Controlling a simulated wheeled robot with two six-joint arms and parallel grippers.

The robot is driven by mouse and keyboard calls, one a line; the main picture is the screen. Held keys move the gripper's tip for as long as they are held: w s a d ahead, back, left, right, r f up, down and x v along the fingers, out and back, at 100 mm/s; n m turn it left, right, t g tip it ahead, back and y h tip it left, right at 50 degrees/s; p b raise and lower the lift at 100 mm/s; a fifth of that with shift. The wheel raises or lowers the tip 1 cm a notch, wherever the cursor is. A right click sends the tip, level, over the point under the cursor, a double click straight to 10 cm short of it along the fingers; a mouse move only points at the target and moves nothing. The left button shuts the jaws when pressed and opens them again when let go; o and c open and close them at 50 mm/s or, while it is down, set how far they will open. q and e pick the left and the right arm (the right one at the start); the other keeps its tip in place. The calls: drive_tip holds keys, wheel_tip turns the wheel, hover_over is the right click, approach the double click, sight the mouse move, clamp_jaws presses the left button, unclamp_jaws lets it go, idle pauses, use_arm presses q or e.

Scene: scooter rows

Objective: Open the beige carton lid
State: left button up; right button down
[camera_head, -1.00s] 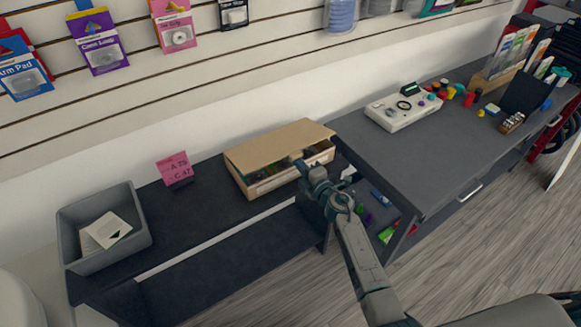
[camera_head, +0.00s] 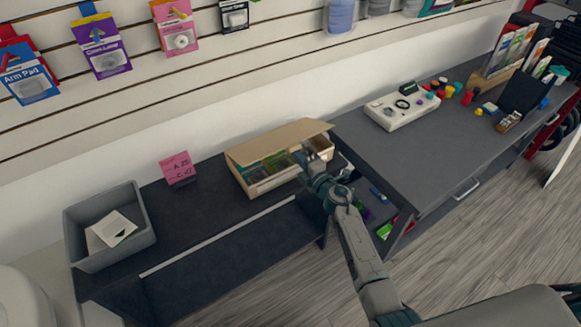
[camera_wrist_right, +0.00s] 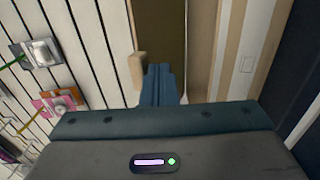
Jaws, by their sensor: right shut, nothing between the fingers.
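The beige carton (camera_head: 270,183) stands on the dark low bench. Its lid (camera_head: 285,138) is hinged along the back edge and tilted partly up, so coloured contents (camera_head: 265,170) show inside. My right gripper (camera_head: 306,158) is shut and empty at the carton's front right, close under the lid's front edge. In the right wrist view the closed fingers (camera_wrist_right: 159,85) point at a brown surface beside a pale edge; I cannot tell whether they touch it. My left gripper is in neither view.
A grey bin (camera_head: 108,232) with white cards and a pink sign (camera_head: 178,168) stand left of the carton. The higher grey counter (camera_head: 400,150) with a white device (camera_head: 402,108) is close on the right. The slatted wall (camera_head: 150,110) rises behind.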

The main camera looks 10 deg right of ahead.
sight(295, 146)
drive_tip(key=shift+w+a+r+p, duration=0.1)
drive_tip(key=shift+w+r+p, duration=0.05)
drive_tip(key=shift+r+p, duration=0.6)
drive_tip(key=shift+w+r+p, duration=0.15)
drive_tip(key=shift+r+p, duration=0.5)
drive_tip(key=shift+r, duration=0.2)
drive_tip(key=shift+w+a+r+p, duration=0.3)
drive_tip(key=shift+w+r+p, duration=0.4)
drive_tip(key=shift+w+r, duration=0.15)
drive_tip(key=shift+w+a+r+p, duration=0.3)
drive_tip(key=shift+w+r+p, duration=0.35)
drive_tip(key=shift+w+r, duration=0.15)
drive_tip(key=shift+r+b+x, duration=0.15)
drive_tip(key=shift+r+x, duration=0.05)
drive_tip(key=shift+x, duration=0.6)
drive_tip(key=shift+r+b+x, duration=0.1)
drive_tip(key=shift+r+x, duration=0.1)
drive_tip(key=shift+x, duration=0.65)
drive_tip(key=shift+r+b+x, duration=0.15)
drive_tip(key=shift+r+x, duration=0.05)
drive_tip(key=shift+x, duration=0.6)
